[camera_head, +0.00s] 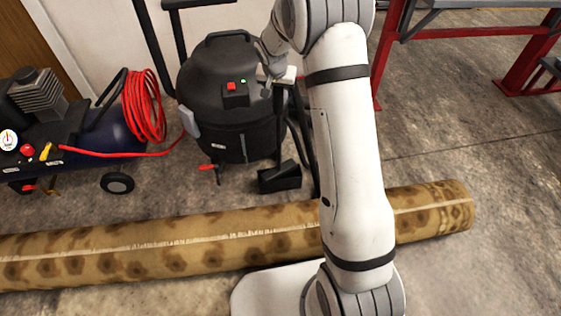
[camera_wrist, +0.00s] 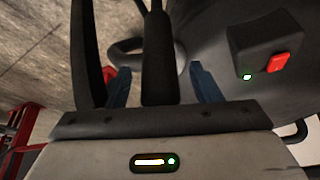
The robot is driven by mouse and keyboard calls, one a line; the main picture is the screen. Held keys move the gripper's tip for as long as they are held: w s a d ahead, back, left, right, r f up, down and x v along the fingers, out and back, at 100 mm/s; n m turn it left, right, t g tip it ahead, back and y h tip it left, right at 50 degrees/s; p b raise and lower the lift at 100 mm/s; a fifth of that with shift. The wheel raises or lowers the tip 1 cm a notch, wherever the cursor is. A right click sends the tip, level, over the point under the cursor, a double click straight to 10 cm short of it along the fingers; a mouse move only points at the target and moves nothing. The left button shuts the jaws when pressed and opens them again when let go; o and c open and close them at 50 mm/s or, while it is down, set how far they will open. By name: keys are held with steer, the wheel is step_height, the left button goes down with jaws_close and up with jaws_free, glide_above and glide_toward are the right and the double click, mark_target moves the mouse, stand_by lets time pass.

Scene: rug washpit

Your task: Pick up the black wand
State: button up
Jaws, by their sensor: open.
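The black wand (camera_head: 279,125) stands upright against the right side of the black wet vacuum (camera_head: 225,95), above a dark floor head (camera_head: 280,177). In the wrist view the wand (camera_wrist: 159,60) runs up the middle of the picture. My gripper (camera_head: 277,82) is at the wand's upper part. In the wrist view the two blue fingers of my gripper (camera_wrist: 159,78) are open, one on each side of the wand, with gaps visible on both sides. The wand's lower end is out of the wrist view.
Black hoses (camera_head: 303,130) hang close to the wand's right. A rolled patterned rug (camera_head: 150,248) lies across the floor in front. A compressor (camera_head: 85,125) with a red hose (camera_head: 143,108) stands at left. A red metal frame (camera_head: 470,32) is at the right. Concrete floor is clear at mid right.

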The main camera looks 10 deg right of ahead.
steer(key=shift+r, duration=0.1)
steer(key=shift+c, duration=0.5)
jaws_close()
